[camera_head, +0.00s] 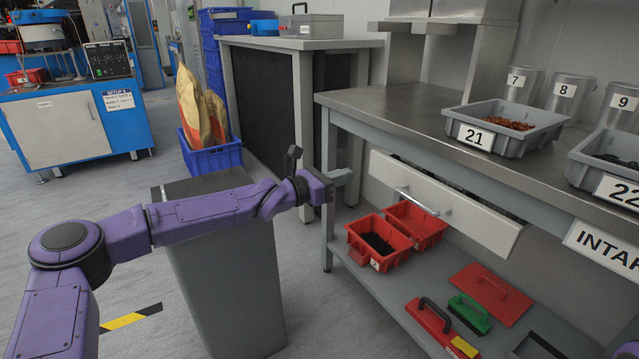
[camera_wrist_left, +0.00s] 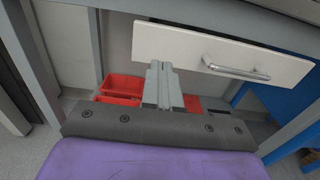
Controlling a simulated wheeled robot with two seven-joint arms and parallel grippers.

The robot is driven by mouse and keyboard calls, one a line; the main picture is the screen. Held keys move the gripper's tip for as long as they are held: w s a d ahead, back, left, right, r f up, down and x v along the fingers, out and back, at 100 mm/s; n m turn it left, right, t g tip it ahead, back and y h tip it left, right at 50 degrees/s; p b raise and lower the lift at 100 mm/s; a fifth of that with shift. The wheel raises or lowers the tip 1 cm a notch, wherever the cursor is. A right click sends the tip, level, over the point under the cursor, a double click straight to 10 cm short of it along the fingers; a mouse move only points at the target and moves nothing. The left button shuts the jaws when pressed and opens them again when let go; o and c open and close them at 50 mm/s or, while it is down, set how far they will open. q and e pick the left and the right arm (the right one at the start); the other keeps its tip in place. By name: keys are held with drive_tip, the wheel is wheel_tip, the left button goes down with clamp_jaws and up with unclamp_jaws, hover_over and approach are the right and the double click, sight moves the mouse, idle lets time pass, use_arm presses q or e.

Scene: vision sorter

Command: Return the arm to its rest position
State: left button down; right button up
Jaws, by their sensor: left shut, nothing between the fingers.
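My purple left arm comes in from the left in the head view and stretches across a tall grey bin (camera_head: 232,285). Its gripper (camera_head: 342,177) is shut and empty, near the left leg of the steel workbench (camera_head: 375,100). In the left wrist view the closed grey fingers (camera_wrist_left: 163,75) point toward the bench's white drawer (camera_head: 440,207), which also shows there (camera_wrist_left: 225,52). I cannot tell whether the fingers touch anything. My right gripper is not in view.
A grey tray labelled 21 (camera_head: 505,125) and tray 22 (camera_head: 610,165) stand on the bench. A blue crate (camera_head: 210,155) with sacks stands behind the grey bin. Open floor lies at the left.

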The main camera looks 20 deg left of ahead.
use_arm(q)
drive_tip(key=v, duration=0.4)
drive_tip(key=s+d+f+m+g+y, duration=0.25)
drive_tip(key=s+f, duration=0.25)
drive_tip(key=f, duration=0.5)
drive_tip(key=s+d+f+m+g+y, duration=0.25)
drive_tip(key=s+f, duration=0.35)
drive_tip(key=f, duration=0.5)
drive_tip(key=s+d+f+m+g+y, duration=0.25)
drive_tip(key=s+f+m+g, duration=0.2)
drive_tip(key=f, duration=0.55)
drive_tip(key=s+a+f+m+g+y, duration=0.1)
drive_tip(key=s+a+f+m+y, duration=0.15)
drive_tip(key=s+f, duration=0.45)
drive_tip(key=s+a+f+m+y, duration=0.1)
drive_tip(key=s+f+m, duration=0.2)
drive_tip(key=s, duration=0.8)
drive_tip(key=s+a+m+y, duration=0.3)
drive_tip(key=s+a+m, duration=0.4)
drive_tip(key=s+a, duration=0.35)
wheel_tip(320, 180, up, 28)
drive_tip(key=p, duration=2.9)
drive_tip(key=shift+s+d+g+p, duration=0.2)
drive_tip(key=shift+s+g+p, duration=0.1)
drive_tip(key=shift+s+g, duration=0.2)
